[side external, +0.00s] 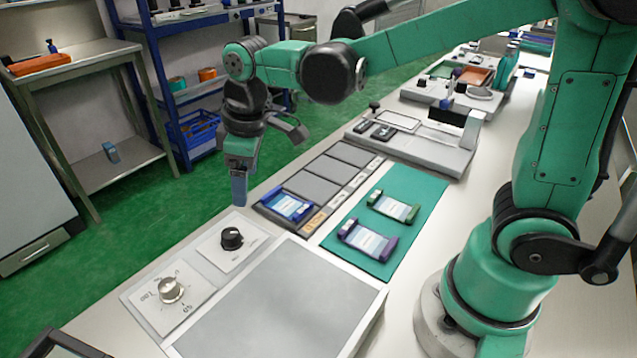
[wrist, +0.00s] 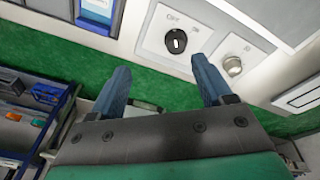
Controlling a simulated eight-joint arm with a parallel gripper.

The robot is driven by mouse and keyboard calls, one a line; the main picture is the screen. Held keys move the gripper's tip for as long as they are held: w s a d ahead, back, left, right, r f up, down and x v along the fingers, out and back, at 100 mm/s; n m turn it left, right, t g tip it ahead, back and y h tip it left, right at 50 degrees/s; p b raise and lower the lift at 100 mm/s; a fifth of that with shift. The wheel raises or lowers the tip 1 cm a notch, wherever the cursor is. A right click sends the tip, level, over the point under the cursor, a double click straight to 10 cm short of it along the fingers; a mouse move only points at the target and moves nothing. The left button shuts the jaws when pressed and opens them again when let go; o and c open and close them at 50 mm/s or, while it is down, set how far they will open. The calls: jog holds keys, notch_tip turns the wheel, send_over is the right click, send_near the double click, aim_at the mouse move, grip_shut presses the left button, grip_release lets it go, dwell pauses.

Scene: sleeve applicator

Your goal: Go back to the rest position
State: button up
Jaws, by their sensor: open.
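My gripper (side external: 239,188) is in the air above the bench's far edge, pointing down, left of the blue-framed piece in the side view. In the wrist view my gripper (wrist: 162,75) has its two blue fingers well apart with nothing between them. The blue-framed piece (side external: 288,206) lies in the nearest bay of a grey tray (side external: 318,187); part of it shows at the top left of the wrist view (wrist: 97,10). A green-framed piece (side external: 394,207) and a purple-framed piece (side external: 367,240) lie on the green mat (side external: 428,191).
A black knob (side external: 231,238) and a silver knob (side external: 171,290) stand on panels near a flat grey plate (side external: 280,308). A grey fixture (side external: 440,148) stands farther along the bench. Beyond the bench are green floor, a side table (side external: 75,55) and blue shelving (side external: 150,85).

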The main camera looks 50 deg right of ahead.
jog(key=s+d+r+m+t, duration=0.1)
jog(key=s+d+m+t, duration=0.3)
jog(key=s+d+m, duration=0.2)
jog(key=shift+s+r+m+t, duration=0.25)
jog(key=shift+s+m+t, duration=0.15)
jog(key=shift+s, duration=0.3)
